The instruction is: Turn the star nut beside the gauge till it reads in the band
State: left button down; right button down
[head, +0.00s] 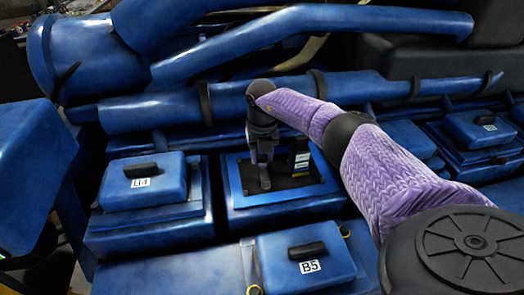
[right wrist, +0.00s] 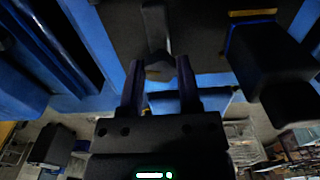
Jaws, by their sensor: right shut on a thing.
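My right gripper (head: 264,160) reaches down into the open blue-rimmed bay (head: 285,199) in the middle of the head view. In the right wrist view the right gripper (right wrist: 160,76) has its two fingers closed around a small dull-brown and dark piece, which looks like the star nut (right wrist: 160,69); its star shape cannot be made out. A grey post (right wrist: 155,28) runs beyond it. A dark upright block with pale labels, apparently the gauge (head: 300,157), stands just right of the gripper; its dial and reading cannot be seen. My left gripper is out of view.
A closed blue lid marked B4 (head: 142,184) lies left of the bay, and one marked B5 (head: 308,259) lies in front. Blue pipes (head: 300,30) cross behind. In the right wrist view a dark block (right wrist: 268,65) with a yellow edge stands close right of the fingers.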

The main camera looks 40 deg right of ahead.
aim_at(262, 158)
jog(key=shift+w+r, duration=0.1)
jog(key=shift+c, duration=1.4)
grip_release()
notch_tip(262, 158, up, 10)
jog(key=b, duration=0.1)
jog(key=shift+b, duration=0.4)
